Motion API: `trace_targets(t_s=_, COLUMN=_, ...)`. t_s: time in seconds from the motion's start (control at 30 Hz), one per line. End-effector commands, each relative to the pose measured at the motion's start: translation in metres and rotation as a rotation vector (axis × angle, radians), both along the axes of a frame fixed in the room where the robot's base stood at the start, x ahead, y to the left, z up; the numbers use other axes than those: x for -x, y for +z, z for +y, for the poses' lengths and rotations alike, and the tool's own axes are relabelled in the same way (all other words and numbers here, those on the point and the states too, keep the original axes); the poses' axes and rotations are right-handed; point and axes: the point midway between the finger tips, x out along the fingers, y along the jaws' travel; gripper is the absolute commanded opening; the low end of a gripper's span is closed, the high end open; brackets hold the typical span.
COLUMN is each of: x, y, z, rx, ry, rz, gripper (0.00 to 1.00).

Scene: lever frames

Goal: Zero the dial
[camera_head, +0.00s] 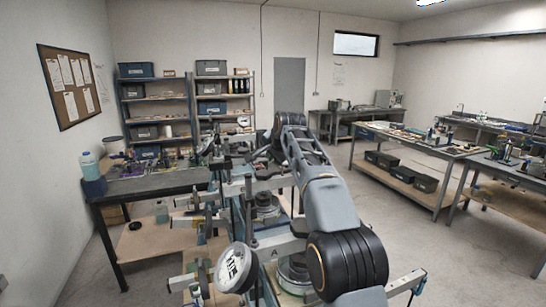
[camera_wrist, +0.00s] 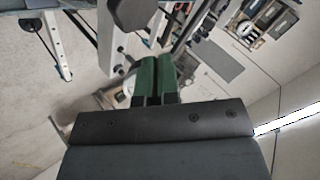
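A round white-faced dial (camera_head: 236,268) with dark markings and a dark rim is at the lower middle of the head view, on the near end of a metal frame (camera_head: 262,246). Its reading is too small to tell. In the wrist view my gripper (camera_wrist: 156,62) has its two green fingers side by side with almost no gap, and nothing shows between them. A pale round shape (camera_wrist: 126,92) lies partly hidden behind the fingers; I cannot tell whether it is a dial. In the head view my arm reaches away over the frames, and my fingertips cannot be made out.
Several metal lever frames crowd the middle. A dark workbench (camera_head: 150,184) with a blue-capped bottle (camera_head: 89,165) stands left. Shelves (camera_head: 160,105) line the back wall. A bench (camera_head: 415,141) with boxes below stands right. Open floor (camera_head: 400,225) lies right of my arm.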

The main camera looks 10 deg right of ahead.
Motion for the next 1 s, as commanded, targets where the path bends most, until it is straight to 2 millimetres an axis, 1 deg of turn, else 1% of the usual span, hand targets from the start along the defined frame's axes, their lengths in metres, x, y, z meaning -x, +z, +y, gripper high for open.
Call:
trace_targets(t_s=0.03, x=-0.003, y=-0.007, z=-0.001, rx=0.004, ry=-0.002, rz=0.008, gripper=0.00)
trace_targets(t_s=0.57, x=-0.003, y=-0.007, z=0.001, rx=0.004, ry=0.000, rz=0.010, gripper=0.00)
trace_targets(t_s=0.87, x=0.000, y=-0.009, z=0.011, rx=0.003, ry=0.004, rz=0.014, gripper=0.00)
trace_targets(t_s=1.0, x=0.005, y=-0.004, z=0.012, rx=0.002, ry=0.007, rz=0.014, gripper=0.00)
